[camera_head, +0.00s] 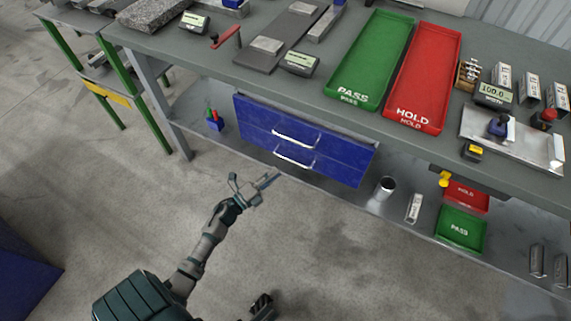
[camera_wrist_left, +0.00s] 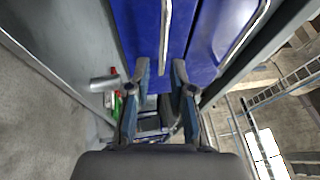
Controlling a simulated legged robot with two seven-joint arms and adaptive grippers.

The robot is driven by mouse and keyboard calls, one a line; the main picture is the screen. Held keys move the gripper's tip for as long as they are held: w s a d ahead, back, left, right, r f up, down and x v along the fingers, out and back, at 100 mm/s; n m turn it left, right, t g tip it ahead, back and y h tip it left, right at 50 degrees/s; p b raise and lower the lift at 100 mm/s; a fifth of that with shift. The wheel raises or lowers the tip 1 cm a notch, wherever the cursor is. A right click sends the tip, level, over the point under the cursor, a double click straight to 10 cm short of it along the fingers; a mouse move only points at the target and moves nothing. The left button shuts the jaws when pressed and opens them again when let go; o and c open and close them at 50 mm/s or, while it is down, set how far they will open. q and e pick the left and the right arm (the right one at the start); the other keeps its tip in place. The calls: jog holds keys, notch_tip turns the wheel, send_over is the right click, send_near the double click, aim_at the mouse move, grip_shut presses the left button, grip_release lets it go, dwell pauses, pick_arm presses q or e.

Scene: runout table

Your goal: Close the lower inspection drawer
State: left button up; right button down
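A blue drawer unit hangs under the bench, with an upper drawer (camera_head: 336,141) and a lower drawer (camera_head: 337,167), each with a pale bar handle. The lower handle (camera_head: 294,162) is nearest my left gripper (camera_head: 270,181), which is in front of and just below it. In the left wrist view the lower handle (camera_wrist_left: 165,40) lines up with the gap between my left fingertips (camera_wrist_left: 161,68). Those fingers are apart with nothing held; contact is unclear. How far the lower drawer stands out is hard to tell. My right gripper (camera_head: 262,304) is partly visible at the bottom edge.
The bench top (camera_head: 205,60) overhangs the drawers and carries a green PASS tray (camera_head: 372,60) and a red HOLD tray (camera_head: 427,75). On the lower shelf are a blue holder (camera_head: 215,123) and a metal cup (camera_head: 384,187). The floor in front is clear.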

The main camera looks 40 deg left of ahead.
pick_arm(q)
jog(key=shift+v, duration=1.8)
